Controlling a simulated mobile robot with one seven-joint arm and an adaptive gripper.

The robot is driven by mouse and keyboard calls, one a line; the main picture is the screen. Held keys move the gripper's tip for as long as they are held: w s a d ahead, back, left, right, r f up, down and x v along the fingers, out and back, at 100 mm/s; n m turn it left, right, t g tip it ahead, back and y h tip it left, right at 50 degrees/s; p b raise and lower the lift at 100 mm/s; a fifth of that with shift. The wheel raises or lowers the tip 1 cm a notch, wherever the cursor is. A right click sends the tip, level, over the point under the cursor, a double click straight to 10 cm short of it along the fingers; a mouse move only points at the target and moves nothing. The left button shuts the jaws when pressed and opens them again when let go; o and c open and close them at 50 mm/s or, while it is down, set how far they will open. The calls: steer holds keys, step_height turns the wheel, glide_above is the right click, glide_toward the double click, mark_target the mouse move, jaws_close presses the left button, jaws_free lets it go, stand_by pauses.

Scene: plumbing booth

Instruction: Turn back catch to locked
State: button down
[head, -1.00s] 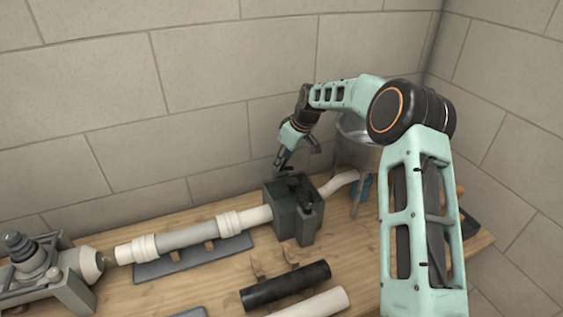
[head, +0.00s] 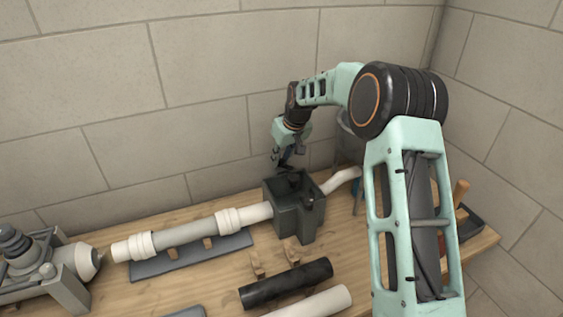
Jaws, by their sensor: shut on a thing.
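A dark grey box-shaped fixture (head: 300,222) stands on the wooden bench, with white pipe entering on its left and leaving on its right. Small dark catches show on its top; the front one (head: 309,199) stands clear of my gripper. My gripper (head: 287,168) is at the back top edge of the box, pointing down. It appears shut on the back catch (head: 294,181), which is small and mostly hidden by the fingers. I cannot tell the catch's angle.
A white and grey pipe run (head: 190,233) lies left of the box on a dark base plate. A black pipe (head: 286,284) and a white pipe (head: 318,302) lie in front. A grey machine (head: 45,268) stands at far left. A metal pot (head: 346,142) is behind my arm.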

steer(key=m+h, duration=0.1)
steer(key=m, duration=0.1)
steer(key=m+h+b, duration=0.1)
steer(key=m, duration=0.2)
steer(key=shift+s+a+f+m, duration=0.15)
steer(key=shift+a+f+m, duration=0.05)
steer(key=shift+m, duration=0.1)
steer(key=m+h, duration=0.1)
steer(key=m, duration=0.3)
steer(key=shift+h, duration=0.3)
steer(key=shift+m, duration=0.4)
steer(key=shift+s, duration=0.1)
steer(key=shift+f, duration=0.1)
steer(key=c, duration=1.7)
jaws_free()
steer(key=shift+a, duration=0.1)
steer(key=shift+r, duration=0.2)
